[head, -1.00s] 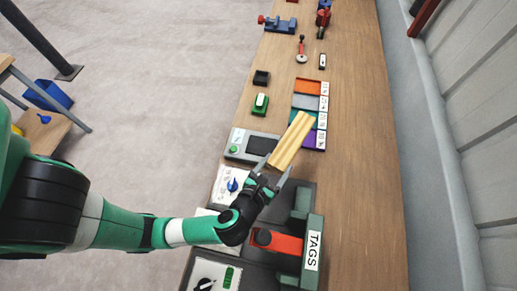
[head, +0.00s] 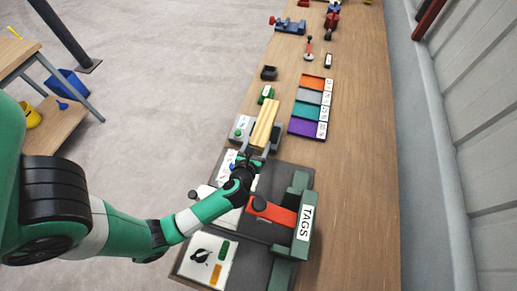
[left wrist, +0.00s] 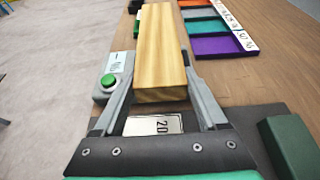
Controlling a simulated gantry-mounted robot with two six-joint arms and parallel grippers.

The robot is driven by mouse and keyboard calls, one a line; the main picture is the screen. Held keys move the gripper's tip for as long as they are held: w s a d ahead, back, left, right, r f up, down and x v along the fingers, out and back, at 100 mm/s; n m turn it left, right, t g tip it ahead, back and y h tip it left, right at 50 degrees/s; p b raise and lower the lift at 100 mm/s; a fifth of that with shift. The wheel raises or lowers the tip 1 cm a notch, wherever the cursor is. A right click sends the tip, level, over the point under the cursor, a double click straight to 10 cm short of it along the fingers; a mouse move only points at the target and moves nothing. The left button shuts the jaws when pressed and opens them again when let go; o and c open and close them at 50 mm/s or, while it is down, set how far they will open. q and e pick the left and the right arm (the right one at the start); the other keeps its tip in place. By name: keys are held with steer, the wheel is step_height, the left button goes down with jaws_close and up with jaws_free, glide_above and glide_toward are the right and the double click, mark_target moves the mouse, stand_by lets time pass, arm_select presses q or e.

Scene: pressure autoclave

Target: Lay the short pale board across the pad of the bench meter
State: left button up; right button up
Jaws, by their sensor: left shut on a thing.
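The short pale board (head: 264,122) is between the fingers of my left gripper (head: 254,150), which is shut on its near end. In the left wrist view the board (left wrist: 160,50) points away from me, with a finger along each side. The grey bench meter (head: 242,128), with a round green button, lies under the board. The button side of the meter also shows in the left wrist view (left wrist: 101,94). The board hides the meter's dark pad. I cannot tell whether the board touches the pad or hovers over it. My right gripper is not in view.
A rack of coloured trays (head: 310,105) lies right of the board. A green-buttoned box (head: 266,94) and a small black bin (head: 269,73) stand beyond the meter. A green TAGS block (head: 306,222) and a red-armed device (head: 272,211) are nearer. The bench's right strip is clear.

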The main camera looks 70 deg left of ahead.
arm_select(q)
steer(key=shift+f+b, duration=0.95)
steer(key=shift+f, duration=0.9)
steer(key=shift+f, duration=0.1)
steer(key=o, duration=1.5)
steer(key=shift+o, duration=0.2)
steer(key=shift+r, duration=0.2)
steer(key=p+v, duration=0.2)
steer(key=v, duration=1)
steer(key=shift+w, duration=0.1)
